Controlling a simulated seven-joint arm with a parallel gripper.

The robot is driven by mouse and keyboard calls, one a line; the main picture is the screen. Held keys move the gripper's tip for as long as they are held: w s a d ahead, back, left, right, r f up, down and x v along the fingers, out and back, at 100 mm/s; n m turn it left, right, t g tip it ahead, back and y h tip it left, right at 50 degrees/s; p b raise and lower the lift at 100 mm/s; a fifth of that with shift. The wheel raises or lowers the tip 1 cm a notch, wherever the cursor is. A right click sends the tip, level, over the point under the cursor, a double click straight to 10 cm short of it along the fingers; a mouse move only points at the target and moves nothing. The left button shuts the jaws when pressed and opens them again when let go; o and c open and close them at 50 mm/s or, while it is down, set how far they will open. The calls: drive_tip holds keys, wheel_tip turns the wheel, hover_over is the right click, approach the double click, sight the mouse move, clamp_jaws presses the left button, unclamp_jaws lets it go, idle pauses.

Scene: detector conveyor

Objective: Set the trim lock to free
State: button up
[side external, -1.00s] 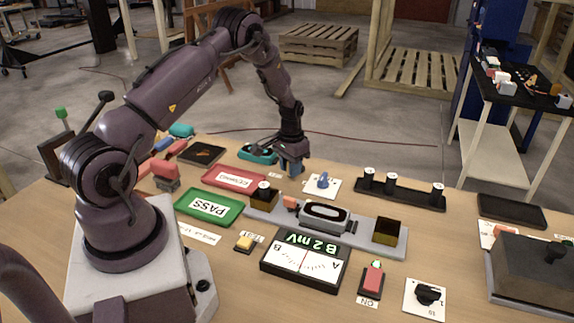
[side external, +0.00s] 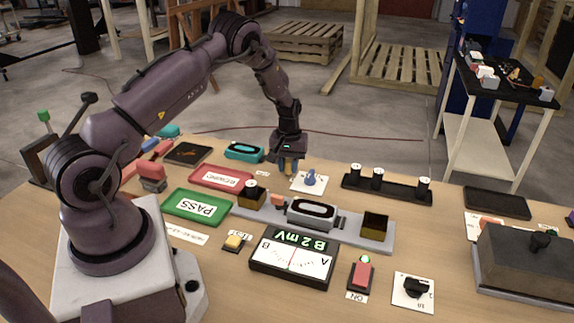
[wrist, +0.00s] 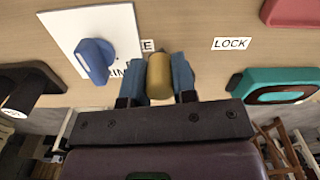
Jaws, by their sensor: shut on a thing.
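The trim lock shows in the wrist view as a brass-coloured cylinder (wrist: 160,78) between the two blue fingertips of my gripper (wrist: 158,88). My gripper is shut on it. The lock stands beside a label (wrist: 148,46) of which only the last letter, E, shows. The LOCK label (wrist: 231,44) lies apart to the right. In the side view my gripper (side external: 289,166) is low over the table, just left of the blue trim knob (side external: 310,178). The knob's white plate (wrist: 112,22) also shows in the wrist view; its lettering is partly hidden.
A teal device (side external: 244,151) lies left of my gripper. A black rack with several capped posts (side external: 393,194) stands to the right. The red tray (side external: 221,177), green PASS tray (side external: 196,206) and rail with a detector (side external: 313,213) are nearer the camera.

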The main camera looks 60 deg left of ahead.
sight(289, 160)
idle(0.4)
drive_tip(key=o, duration=0.9)
drive_tip(key=shift+r, duration=0.1)
wheel_tip(289, 160, up, 13)
drive_tip(key=shift+f, duration=0.1)
